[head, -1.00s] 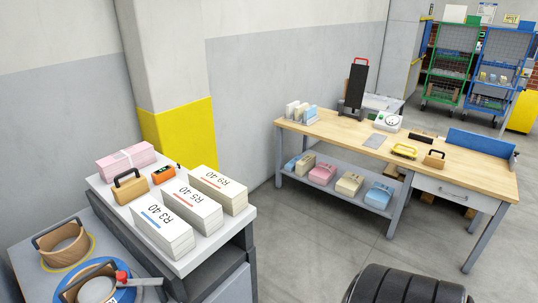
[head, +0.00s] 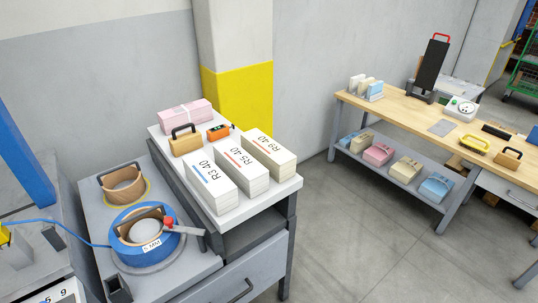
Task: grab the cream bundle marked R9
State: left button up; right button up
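The cream bundle marked R9 40 (head: 270,153) lies on the white top of a grey cabinet, at the right end of a row of three. The bundle marked R5 40 (head: 243,169) lies just left of it, and the bundle marked R3 40 (head: 212,184) lies left of that. R9 has a pale top with an upside-down label and an orange-brown line, and its stacked page edges show. Nothing lies on top of it. Neither of my grippers shows in the head view.
On the same white top (head: 287,184) are a pink bundle (head: 185,114), a wooden block with a black handle (head: 185,144) and an orange device (head: 219,132). A blue strap reel (head: 146,243) stands lower left. A wooden workbench (head: 410,106) is at right. Grey floor between is clear.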

aim_at(281, 163)
jog(key=i+l+u, duration=0.1)
jog(key=u, duration=0.4)
jog(key=l+u, duration=0.15)
jog(key=u, duration=0.3)
jog(key=i+l+u, duration=0.1)
jog(key=l+u, duration=0.35)
jog(key=l, duration=0.65)
jog(key=l+u, duration=0.5)
jog(key=l, duration=0.65)
